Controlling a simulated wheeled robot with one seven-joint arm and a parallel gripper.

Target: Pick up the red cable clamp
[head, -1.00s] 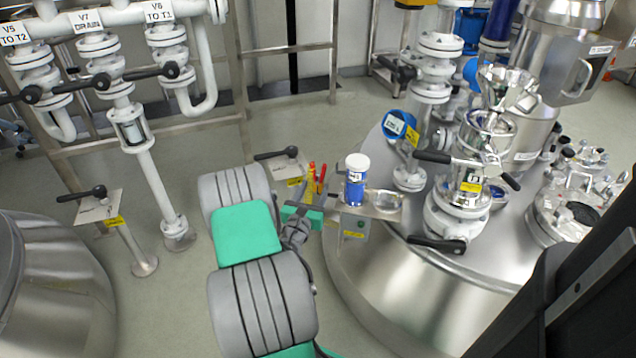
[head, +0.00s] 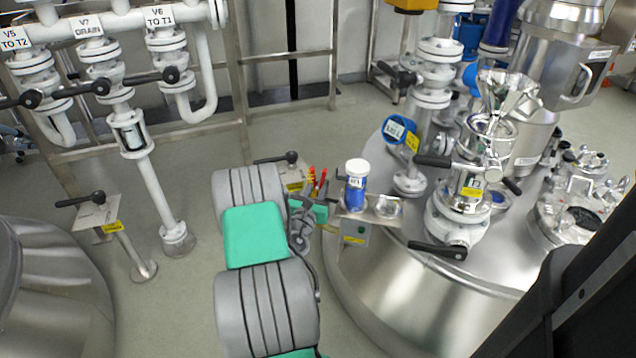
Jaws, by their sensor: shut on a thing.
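My gripper (head: 303,217) is small and dark at the end of my grey and green arm, beside the small shelf at the edge of the steel tank. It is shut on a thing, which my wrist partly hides. Small red upright pieces (head: 322,180) with some yellow show just beyond it, above a green block (head: 321,212). The red cable clamp appears to be among these red pieces, but its outline is too small to make out.
A blue jar with a white lid (head: 356,186) stands on the small steel shelf (head: 372,216), close right of my gripper. The steel tank (head: 385,275) with valves and fittings fills the right. White labelled pipes (head: 150,185) stand at left. Grey floor is open between.

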